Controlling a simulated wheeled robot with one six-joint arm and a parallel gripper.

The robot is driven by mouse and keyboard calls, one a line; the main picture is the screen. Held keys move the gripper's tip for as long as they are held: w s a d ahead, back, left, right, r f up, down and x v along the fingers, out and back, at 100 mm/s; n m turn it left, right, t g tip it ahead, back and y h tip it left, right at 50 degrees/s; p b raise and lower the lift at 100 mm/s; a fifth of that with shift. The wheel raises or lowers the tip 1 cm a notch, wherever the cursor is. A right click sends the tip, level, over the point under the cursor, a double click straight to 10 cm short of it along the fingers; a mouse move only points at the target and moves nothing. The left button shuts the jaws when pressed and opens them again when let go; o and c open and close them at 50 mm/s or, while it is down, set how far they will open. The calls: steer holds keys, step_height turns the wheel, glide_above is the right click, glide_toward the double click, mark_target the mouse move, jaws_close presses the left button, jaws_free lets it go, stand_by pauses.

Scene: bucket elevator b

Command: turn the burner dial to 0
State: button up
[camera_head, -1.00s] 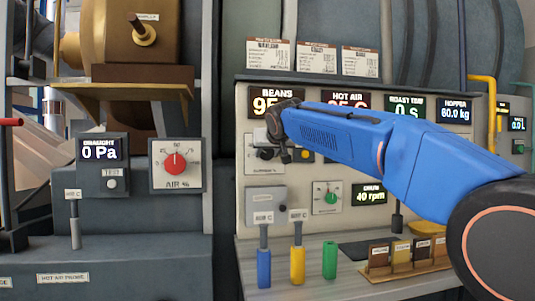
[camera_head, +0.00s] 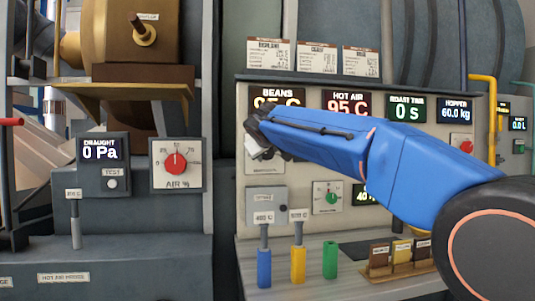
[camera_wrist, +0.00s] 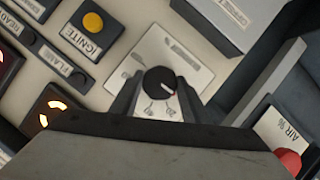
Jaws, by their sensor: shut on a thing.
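The burner dial (camera_wrist: 160,82) is a black round knob on a pale square plate (camera_wrist: 190,55) in the wrist view. The 0 mark cannot be made out. In the head view, my gripper (camera_head: 258,140) is against the panel below the BEANS display, and the dial is hidden behind it.
The yellow IGNITE button (camera_wrist: 92,22) is up and left of the dial in the wrist view. The red AIR % dial (camera_head: 176,164) stands left of my arm. Blue, yellow and green handles (camera_head: 297,265) stand below. The HOT AIR display (camera_head: 346,101) reads 95 C.

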steer(key=shift+n, duration=0.4)
steer(key=shift+h, duration=0.4)
steer(key=o, duration=1.1)
steer(key=shift+c, duration=0.2)
steer(key=v, duration=1.7)
steer(key=shift+s+f, duration=0.3)
